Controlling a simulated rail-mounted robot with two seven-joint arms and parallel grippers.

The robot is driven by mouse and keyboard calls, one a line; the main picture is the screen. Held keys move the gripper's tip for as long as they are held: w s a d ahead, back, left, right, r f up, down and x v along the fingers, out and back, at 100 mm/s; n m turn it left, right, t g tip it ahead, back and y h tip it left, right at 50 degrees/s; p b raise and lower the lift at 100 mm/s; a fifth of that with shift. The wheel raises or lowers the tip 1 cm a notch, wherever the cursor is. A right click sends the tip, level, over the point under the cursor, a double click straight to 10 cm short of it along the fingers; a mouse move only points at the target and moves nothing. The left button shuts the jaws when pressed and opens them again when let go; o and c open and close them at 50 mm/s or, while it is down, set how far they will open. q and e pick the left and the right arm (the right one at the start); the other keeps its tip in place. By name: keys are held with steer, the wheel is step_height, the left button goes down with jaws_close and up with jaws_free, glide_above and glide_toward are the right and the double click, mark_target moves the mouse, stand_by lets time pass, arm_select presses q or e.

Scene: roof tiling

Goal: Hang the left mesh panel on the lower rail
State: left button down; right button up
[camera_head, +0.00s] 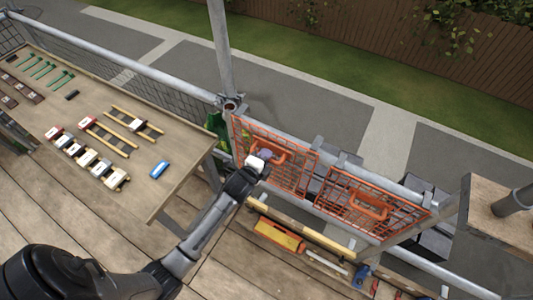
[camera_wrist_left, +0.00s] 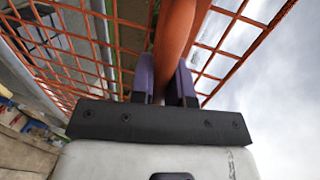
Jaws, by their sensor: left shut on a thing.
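The left mesh panel (camera_head: 299,181) is an orange wire grid with an orange handle, held up at the scaffold guardrail in the head view. My left gripper (camera_head: 262,157) is shut on that handle. In the left wrist view its purple fingertips (camera_wrist_left: 165,84) close on both sides of the thick orange handle (camera_wrist_left: 174,38), with orange mesh around it. A grey tubular lower rail (camera_head: 435,271) shows at the lower right and is largely hidden behind the panels. I cannot tell whether the left panel touches it. My right gripper is not in view.
A second orange mesh panel (camera_head: 375,208) is at the right, close to the first. A grey upper rail (camera_head: 145,67) and an upright pole (camera_head: 220,45) stand nearby. A wooden table (camera_head: 120,165) at the left carries tools. An orange tool (camera_head: 278,235) lies by the toe board.

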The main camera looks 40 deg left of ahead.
arm_select(q)
steer(key=s+d+p, duration=0.1)
steer(key=s+p, duration=0.3)
steer(key=s, duration=0.4)
steer(key=shift+s+d, duration=0.25)
steer(key=shift+s, duration=0.15)
steer(key=shift+r, duration=0.1)
stand_by(0.7)
steer(key=w+d+r, duration=0.1)
steer(key=d+r, duration=0.2)
steer(key=r, duration=0.6)
steer(key=w+d+r+m+h, duration=0.1)
steer(key=d+r, duration=0.3)
steer(key=r, duration=0.6)
steer(key=w+d+r+h, duration=0.1)
steer(key=d+r, duration=0.2)
steer(key=r, duration=0.6)
steer(key=shift+w+d+r+m, duration=0.2)
steer(key=shift+w+m, duration=0.1)
steer(key=shift+m, duration=0.1)
steer(key=shift+f, duration=0.1)
